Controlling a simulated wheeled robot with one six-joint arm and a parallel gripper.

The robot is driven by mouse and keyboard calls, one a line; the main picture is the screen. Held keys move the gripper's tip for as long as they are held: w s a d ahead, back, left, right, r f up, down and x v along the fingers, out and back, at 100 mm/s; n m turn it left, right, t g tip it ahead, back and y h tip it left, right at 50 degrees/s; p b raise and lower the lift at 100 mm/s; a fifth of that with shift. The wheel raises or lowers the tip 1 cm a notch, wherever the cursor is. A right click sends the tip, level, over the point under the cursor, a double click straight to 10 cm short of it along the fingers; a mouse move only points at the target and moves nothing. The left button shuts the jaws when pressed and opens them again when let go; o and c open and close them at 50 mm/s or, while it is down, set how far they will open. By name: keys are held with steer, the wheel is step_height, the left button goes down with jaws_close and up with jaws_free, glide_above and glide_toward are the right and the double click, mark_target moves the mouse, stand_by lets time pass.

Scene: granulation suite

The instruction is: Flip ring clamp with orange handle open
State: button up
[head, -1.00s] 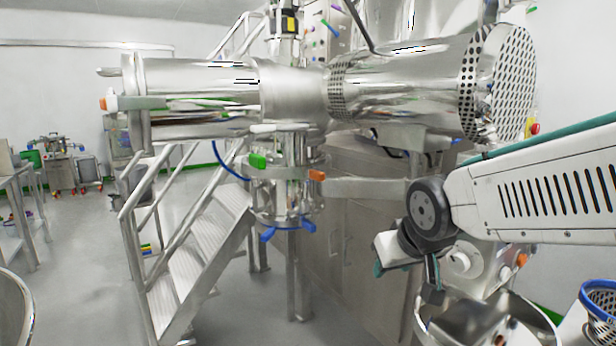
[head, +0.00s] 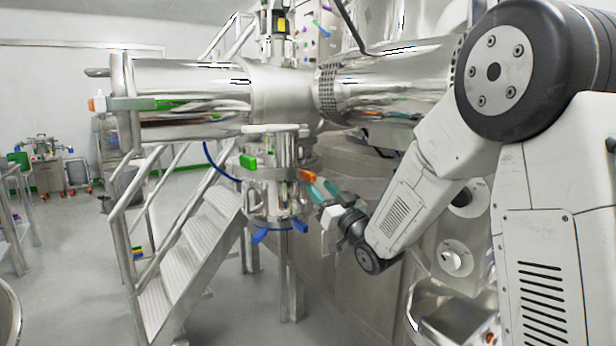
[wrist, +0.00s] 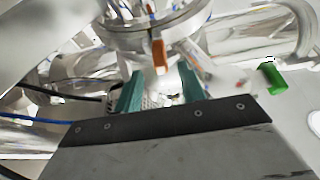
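A steel ring clamp (head: 275,174) wraps the vertical vessel under the horizontal pipe. Its orange handle (head: 308,176) sticks out on the vessel's right side. My gripper (head: 322,190) is just right of and slightly below the orange handle. In the wrist view the orange handle (wrist: 158,54) stands ahead of and between the lines of my gripper's two teal fingers (wrist: 160,84). The fingers are apart with nothing between them, and the handle looks just beyond their tips. Whether any finger touches it cannot be told.
A green handle (head: 248,162) is on the vessel's left side, with blue handles (head: 264,236) below. Another orange-tipped clamp (head: 97,104) is at the far left pipe end. Steel stairs (head: 185,255) stand at left. Open floor (head: 80,260) lies further left.

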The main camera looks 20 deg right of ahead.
mark_target(308, 172)
steer(key=x, duration=0.6)
steer(key=shift+w+a+r, duration=0.15)
steer(key=shift+w, duration=0.2)
jaws_close()
